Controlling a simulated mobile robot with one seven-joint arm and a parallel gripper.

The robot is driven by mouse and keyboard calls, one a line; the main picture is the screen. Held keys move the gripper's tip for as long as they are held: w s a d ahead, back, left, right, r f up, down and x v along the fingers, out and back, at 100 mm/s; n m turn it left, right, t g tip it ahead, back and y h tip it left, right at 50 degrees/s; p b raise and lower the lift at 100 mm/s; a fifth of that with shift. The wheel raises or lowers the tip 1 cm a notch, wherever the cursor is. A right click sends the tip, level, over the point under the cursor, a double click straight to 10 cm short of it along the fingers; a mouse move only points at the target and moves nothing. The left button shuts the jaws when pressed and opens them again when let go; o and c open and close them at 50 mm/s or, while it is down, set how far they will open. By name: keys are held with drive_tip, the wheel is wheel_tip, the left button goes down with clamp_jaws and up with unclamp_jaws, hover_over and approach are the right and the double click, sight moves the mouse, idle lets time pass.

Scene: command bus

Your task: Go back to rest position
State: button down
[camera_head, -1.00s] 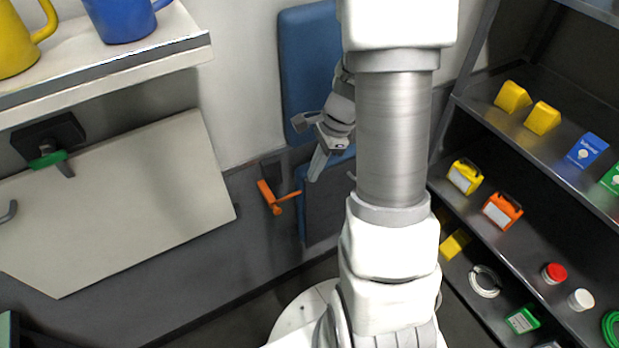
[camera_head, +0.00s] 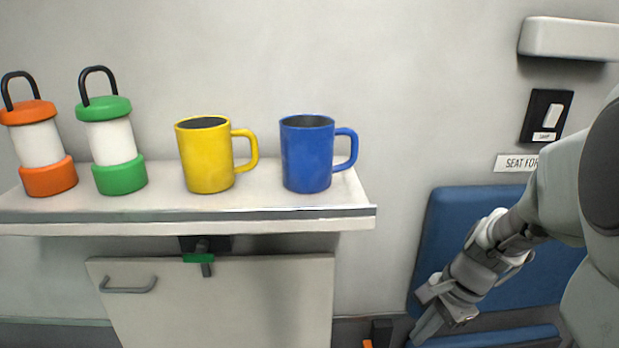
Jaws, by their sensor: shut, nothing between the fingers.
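My gripper (camera_head: 425,330) is at the lower right of the head view, at the end of my bent arm. It points down and to the left. Its fingers are together and hold nothing. It is in front of the blue seat (camera_head: 510,260) and to the right of the white cabinet panel (camera_head: 240,300), apart from the shelf. Part of my arm fills the right edge of the picture.
A white shelf (camera_head: 250,212) holds an orange lantern (camera_head: 38,145), a green lantern (camera_head: 112,142), a yellow mug (camera_head: 207,158) and a blue mug (camera_head: 305,158). A green latch (camera_head: 199,258) sits below it. A light switch (camera_head: 547,115) is on the wall.

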drive_tip(key=s+a+r+n+t+h, duration=0.1)
drive_tip(key=s+a+r+n+t, duration=0.1)
drive_tip(key=s+r+n, duration=0.3)
drive_tip(key=s+a+r+n+t+h, duration=0.1)
drive_tip(key=s+a+r+n, duration=0.3)
drive_tip(key=r+n, duration=0.5)
drive_tip(key=shift+s+a+n+t+h, duration=0.4)
drive_tip(key=shift+s+t, duration=0.2)
drive_tip(key=shift+s, duration=0.6)
